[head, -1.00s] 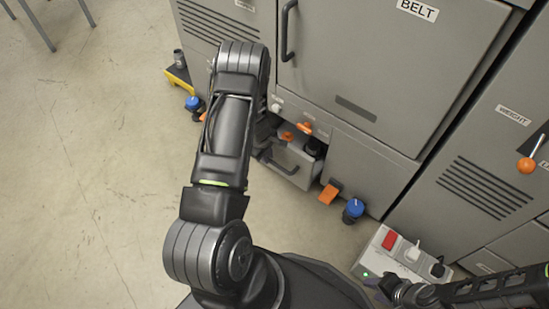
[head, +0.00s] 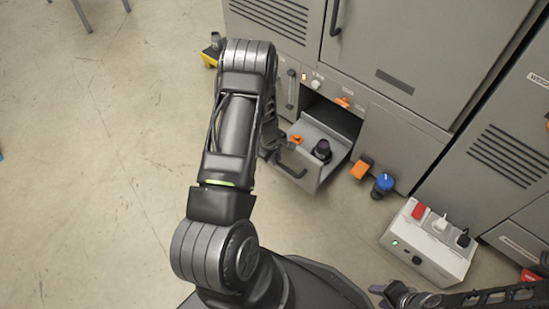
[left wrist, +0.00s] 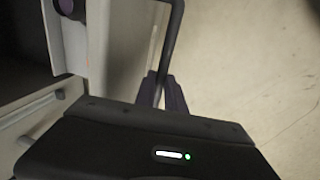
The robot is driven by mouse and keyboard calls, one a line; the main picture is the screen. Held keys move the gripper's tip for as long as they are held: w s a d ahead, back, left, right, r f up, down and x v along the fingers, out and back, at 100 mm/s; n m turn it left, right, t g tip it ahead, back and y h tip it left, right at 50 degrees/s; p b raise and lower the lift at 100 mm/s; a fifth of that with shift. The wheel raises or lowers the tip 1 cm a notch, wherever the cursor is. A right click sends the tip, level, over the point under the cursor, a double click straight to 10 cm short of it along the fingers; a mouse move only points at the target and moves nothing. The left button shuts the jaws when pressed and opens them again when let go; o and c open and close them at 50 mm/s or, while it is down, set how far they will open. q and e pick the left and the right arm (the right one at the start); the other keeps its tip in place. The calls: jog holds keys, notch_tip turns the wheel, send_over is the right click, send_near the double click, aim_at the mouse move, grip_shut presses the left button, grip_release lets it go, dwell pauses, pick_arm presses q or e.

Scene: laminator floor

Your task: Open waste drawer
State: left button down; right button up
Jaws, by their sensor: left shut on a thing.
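The grey waste drawer (head: 325,148) stands pulled out of the machine's lower front in the head view. An orange item (head: 296,139) and a dark round item (head: 322,150) sit in it. My left gripper (head: 272,152) is at the drawer's front, partly hidden by my arm. In the left wrist view, its dark fingers (left wrist: 163,92) are shut around the black bar handle (left wrist: 170,45). My right gripper (head: 392,292) is at the lower right of the head view, apart from the drawer; its jaw state is unclear.
A power strip box (head: 430,242) with a red switch lies on the floor at the right.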

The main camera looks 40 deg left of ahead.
pick_arm(q)
jog(key=c, duration=1.4)
grip_release()
notch_tip(320, 180, up, 8)
jog(key=s+p, duration=0.1)
jog(key=p, duration=0.2)
jog(key=shift+s+f, duration=0.2)
